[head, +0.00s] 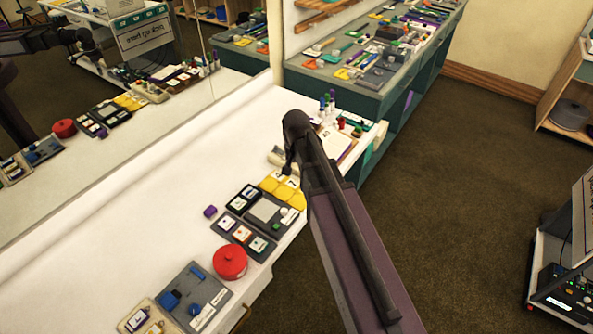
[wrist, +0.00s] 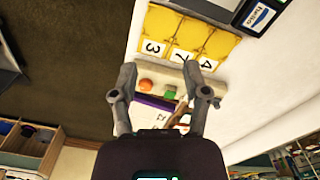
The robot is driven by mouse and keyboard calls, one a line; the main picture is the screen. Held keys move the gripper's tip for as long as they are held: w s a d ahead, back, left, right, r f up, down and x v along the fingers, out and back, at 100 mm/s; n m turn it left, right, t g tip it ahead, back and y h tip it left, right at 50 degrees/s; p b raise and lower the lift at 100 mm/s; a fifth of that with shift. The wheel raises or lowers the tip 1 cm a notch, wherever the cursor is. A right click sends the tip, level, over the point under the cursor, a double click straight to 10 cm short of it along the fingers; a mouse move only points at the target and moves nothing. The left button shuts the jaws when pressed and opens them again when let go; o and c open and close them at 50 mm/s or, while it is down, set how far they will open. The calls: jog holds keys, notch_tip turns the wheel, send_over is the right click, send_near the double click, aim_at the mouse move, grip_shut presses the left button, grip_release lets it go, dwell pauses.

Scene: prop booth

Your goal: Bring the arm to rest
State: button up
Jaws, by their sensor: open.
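My gripper (wrist: 160,78) is open in the wrist view, its two fingers apart with nothing held between them. My arm reaches out over the white counter (head: 130,200) in the head view. There my gripper (head: 289,164) is small, dark and partly hidden by the arm, near the yellow numbered tray (head: 270,184). From these views I cannot tell its exact height above the counter.
Dark card trays (head: 245,238), a red round pot (head: 230,262) and a grey board with blue pieces (head: 187,298) line the counter's front edge. A mirror (head: 140,90) stands behind. A teal display table (head: 385,95) is at the back. Open carpet (head: 450,190) lies right.

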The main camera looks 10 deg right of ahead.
jog(key=s+d+n, duration=0.4)
jog(key=s+d, duration=0.1)
jog(key=s, duration=0.6)
jog(key=shift+s+n, duration=0.35)
jog(key=shift+n, duration=0.05)
